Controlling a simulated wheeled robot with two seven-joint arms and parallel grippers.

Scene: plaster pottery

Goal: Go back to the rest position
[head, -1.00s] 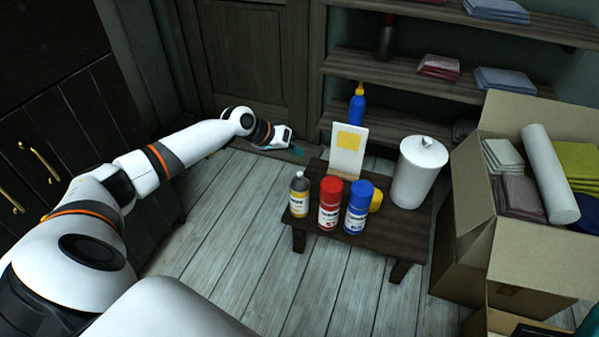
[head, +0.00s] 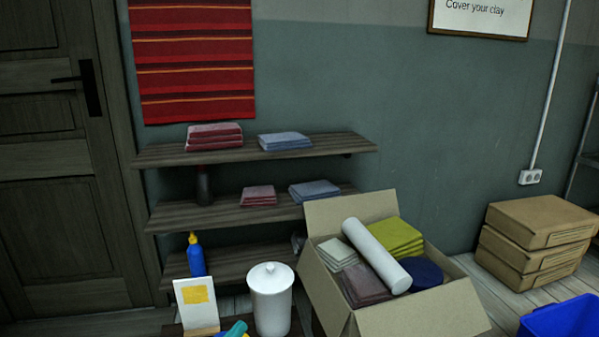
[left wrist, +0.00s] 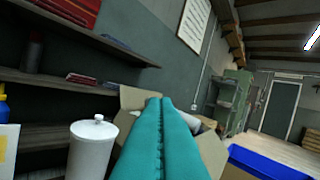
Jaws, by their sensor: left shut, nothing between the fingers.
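My left gripper (head: 236,329) shows only as teal fingertips at the bottom edge of the head view, in front of the low table, between the card stand and the white lidded canister. In the left wrist view its two long teal fingers (left wrist: 167,102) lie together, shut with nothing between them. They point toward the open cardboard box and the wall. The rest of my left arm is out of the head view. My right gripper is in neither view.
The white canister (head: 270,297) and card stand (head: 196,305) are close to the gripper. An open cardboard box (head: 400,315) with folded cloths and a white roll stands to the right. Shelves (head: 250,150) line the wall. A blue bin (head: 562,318) is at lower right.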

